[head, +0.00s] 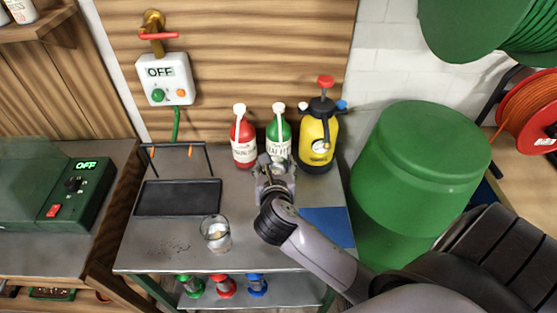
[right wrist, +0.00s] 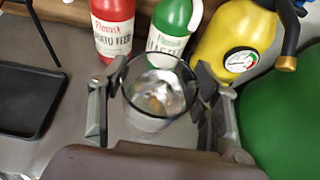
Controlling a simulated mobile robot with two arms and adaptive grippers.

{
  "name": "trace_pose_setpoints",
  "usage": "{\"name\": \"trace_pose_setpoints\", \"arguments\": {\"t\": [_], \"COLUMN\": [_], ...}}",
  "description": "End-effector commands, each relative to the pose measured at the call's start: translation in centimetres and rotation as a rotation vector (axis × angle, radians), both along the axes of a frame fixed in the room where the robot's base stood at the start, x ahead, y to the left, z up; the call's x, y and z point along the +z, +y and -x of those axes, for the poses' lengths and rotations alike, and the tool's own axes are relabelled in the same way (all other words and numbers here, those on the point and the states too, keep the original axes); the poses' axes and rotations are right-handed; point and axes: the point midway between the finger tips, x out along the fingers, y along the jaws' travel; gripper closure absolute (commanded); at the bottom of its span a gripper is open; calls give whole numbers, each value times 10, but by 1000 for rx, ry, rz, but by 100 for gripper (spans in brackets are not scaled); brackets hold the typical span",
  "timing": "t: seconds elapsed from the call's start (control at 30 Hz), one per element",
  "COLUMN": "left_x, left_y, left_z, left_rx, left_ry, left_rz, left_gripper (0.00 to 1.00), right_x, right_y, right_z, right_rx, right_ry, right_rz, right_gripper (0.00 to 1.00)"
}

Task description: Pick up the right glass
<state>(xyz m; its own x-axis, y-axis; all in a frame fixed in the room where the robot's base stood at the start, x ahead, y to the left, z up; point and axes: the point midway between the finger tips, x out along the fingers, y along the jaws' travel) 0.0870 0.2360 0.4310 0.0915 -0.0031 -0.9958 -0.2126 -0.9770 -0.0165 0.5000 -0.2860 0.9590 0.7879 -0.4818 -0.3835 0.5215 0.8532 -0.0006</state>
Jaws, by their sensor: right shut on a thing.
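The right glass (head: 280,167) is clear and stands between the fingers of my right gripper (head: 276,175), near the back of the metal table. In the right wrist view, the glass (right wrist: 158,98) fills the space between the two fingers of the gripper (right wrist: 155,100), which is shut on it. Its rim faces the camera, and something whitish or shiny shows inside. I cannot tell whether its base touches the table. A second glass (head: 216,236) stands at the front of the table, to the left. My left gripper is not in view.
Behind the held glass stand a red bottle (head: 243,143), a green bottle (head: 279,131) and a yellow sprayer (head: 318,143). A black tray (head: 178,198) lies to the left. A blue mat (head: 328,226) and green barrel (head: 420,165) are to the right.

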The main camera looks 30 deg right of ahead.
Motion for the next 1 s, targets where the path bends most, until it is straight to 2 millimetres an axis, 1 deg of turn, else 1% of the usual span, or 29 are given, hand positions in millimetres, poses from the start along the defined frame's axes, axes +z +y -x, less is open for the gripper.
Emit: {"name": "trace_pose_setpoints", "arguments": {"t": [0.1, 0.6, 0.8, 1.0], "left_x": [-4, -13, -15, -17], "left_y": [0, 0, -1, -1], "left_z": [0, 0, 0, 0], "left_rx": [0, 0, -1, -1], "left_ry": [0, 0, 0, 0], "left_rz": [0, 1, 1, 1], "left_gripper": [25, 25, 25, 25], "right_x": [0, 0, 0, 1], "right_y": [14, 71, 91, 105], "right_z": [10, 51, 65, 77], "right_rx": [0, 1, 0, -1], "right_ry": [-4, -4, -2, -3], "right_rz": [-3, -2, -1, -1], "right_gripper": [100, 100, 100, 100]}}
